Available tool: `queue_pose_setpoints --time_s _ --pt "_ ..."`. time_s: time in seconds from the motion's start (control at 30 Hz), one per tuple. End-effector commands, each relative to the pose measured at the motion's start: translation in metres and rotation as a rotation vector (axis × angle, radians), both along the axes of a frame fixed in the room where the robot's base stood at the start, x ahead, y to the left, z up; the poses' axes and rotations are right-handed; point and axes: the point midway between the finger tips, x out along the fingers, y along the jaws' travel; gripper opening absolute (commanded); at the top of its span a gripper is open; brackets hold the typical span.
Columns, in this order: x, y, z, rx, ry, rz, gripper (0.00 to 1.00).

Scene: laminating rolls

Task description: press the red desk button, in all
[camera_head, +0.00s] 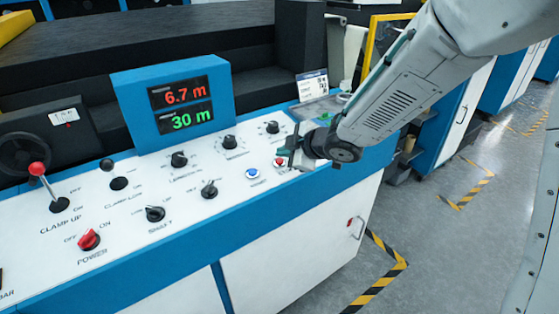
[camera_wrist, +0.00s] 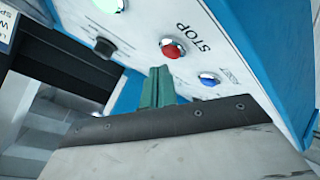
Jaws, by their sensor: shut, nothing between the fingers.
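The red button (camera_head: 279,162) is a small round button at the right end of the white control panel, just left of my gripper (camera_head: 292,155). In the wrist view the red button (camera_wrist: 171,48) has a silver ring and the word STOP beside it. My gripper (camera_wrist: 157,85) is shut and empty, its greenish fingers pressed together. In the wrist view the fingertips appear just below the red button; I cannot tell whether they touch the panel.
A blue button (camera_head: 253,174) sits close to the left of the red one; a green-lit button (camera_wrist: 107,5) is on the other side. Several black knobs, a red power switch (camera_head: 88,239), a red-knobbed lever (camera_head: 45,182) and a display box (camera_head: 130,88) stand on the panel.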

Motion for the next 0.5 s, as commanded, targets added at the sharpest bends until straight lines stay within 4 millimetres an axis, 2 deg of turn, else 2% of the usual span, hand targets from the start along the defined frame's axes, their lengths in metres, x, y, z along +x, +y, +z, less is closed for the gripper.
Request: queue_pose_setpoints --time_s 0.5 --pt "0.0010 0.0005 -0.0077 0.000 0.000 0.000 0.00"
